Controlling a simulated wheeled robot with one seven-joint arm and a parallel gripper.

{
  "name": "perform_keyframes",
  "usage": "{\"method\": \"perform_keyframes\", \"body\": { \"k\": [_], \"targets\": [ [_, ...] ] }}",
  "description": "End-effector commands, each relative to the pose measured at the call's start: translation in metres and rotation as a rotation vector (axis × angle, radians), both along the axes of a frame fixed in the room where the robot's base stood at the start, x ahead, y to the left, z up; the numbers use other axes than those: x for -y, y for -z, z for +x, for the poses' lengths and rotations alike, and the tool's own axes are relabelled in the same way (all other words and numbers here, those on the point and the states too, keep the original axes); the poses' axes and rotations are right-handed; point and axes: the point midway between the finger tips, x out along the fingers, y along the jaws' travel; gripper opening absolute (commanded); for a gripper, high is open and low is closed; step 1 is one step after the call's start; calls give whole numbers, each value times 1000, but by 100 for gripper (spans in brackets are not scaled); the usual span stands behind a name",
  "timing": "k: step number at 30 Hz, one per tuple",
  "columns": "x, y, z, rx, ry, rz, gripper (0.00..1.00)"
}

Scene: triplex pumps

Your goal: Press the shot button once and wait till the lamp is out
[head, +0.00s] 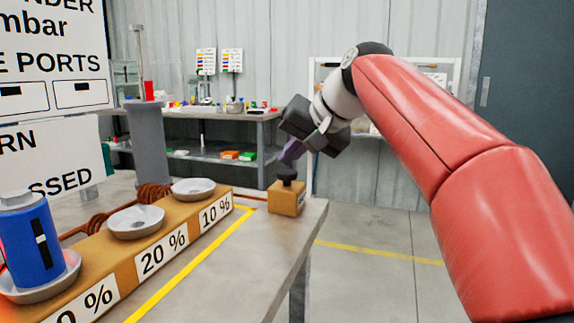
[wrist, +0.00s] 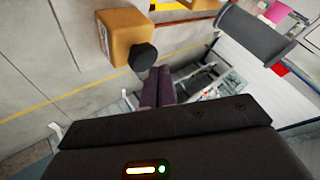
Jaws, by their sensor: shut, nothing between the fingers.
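The shot button is a black knob (head: 287,178) on a small orange-yellow box (head: 287,201) at the far end of the bench. In the wrist view the box (wrist: 126,33) and its black knob (wrist: 142,57) are at the upper middle. My gripper (head: 287,158) is shut and empty, with its purple fingers pointing down just above the knob. In the wrist view the shut fingers (wrist: 159,75) end right beside the knob; I cannot tell whether they touch. I cannot make out a lit lamp in either view.
A long orange-yellow stand (head: 185,216) with shallow dishes and percent labels lies along the bench's left. A blue canister (head: 28,245) stands in its nearest dish. A grey pillar (head: 148,145) and sign boards (head: 52,55) stand behind. A yellow line (head: 180,272) marks the bench; its right part is clear.

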Motion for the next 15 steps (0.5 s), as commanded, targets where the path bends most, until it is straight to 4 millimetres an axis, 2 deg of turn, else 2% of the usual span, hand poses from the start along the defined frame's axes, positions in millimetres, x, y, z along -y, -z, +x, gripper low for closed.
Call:
{"method": "perform_keyframes", "body": {
  "k": [11, 15],
  "targets": [
    [0, -4, 0, 1, 1, 0, 0],
    [0, -11, 0, 2, 0, 0, 0]
  ]
}}
